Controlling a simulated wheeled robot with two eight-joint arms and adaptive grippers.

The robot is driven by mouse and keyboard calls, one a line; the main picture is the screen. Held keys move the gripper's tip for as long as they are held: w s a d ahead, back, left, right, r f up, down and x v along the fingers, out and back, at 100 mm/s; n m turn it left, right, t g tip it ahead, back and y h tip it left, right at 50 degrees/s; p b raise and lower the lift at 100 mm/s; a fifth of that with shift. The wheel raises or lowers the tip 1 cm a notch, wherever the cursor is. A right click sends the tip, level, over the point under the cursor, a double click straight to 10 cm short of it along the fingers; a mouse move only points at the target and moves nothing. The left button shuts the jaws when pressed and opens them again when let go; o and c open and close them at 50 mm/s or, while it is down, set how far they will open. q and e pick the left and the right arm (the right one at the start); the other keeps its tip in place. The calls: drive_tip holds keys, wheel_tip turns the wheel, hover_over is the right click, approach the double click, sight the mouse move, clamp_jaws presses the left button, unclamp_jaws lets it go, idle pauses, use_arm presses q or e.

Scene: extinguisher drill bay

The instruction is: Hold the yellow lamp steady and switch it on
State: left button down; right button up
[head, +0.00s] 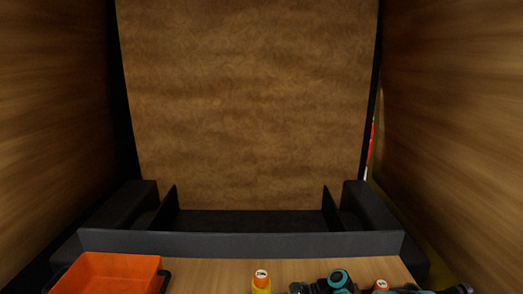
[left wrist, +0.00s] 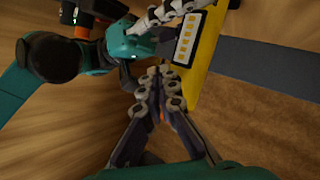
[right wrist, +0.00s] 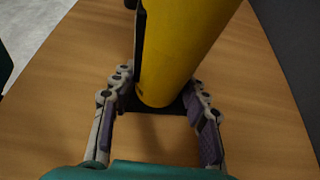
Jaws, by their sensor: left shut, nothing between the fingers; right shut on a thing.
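The yellow lamp (left wrist: 207,62) shows in the left wrist view with a pale segmented light panel in a black frame on its side. In the right wrist view the yellow lamp (right wrist: 183,45) is a cylinder between the fingers of my right gripper (right wrist: 158,82), which is shut on it. My left gripper (left wrist: 160,78) is shut and empty, its fingertips close beside the lamp near the panel. Whether they touch it, I cannot tell. The lamp's switch cannot be made out. I cannot make out the lamp in the head view.
An orange bin (head: 108,274) stands at the table's left in the head view. A yellow item with an orange-and-white cap (head: 261,277) and another orange-topped item (head: 380,286) are at the bottom edge. A dark raised ledge (head: 240,243) runs along the table's back.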

use_arm(q)
drive_tip(key=shift+w, duration=0.1)
idle(0.5)
drive_tip(key=shift+w, duration=0.35)
drive_tip(key=shift+s, duration=0.45)
drive_tip(key=s, duration=0.6)
drive_tip(key=shift+d, duration=0.3)
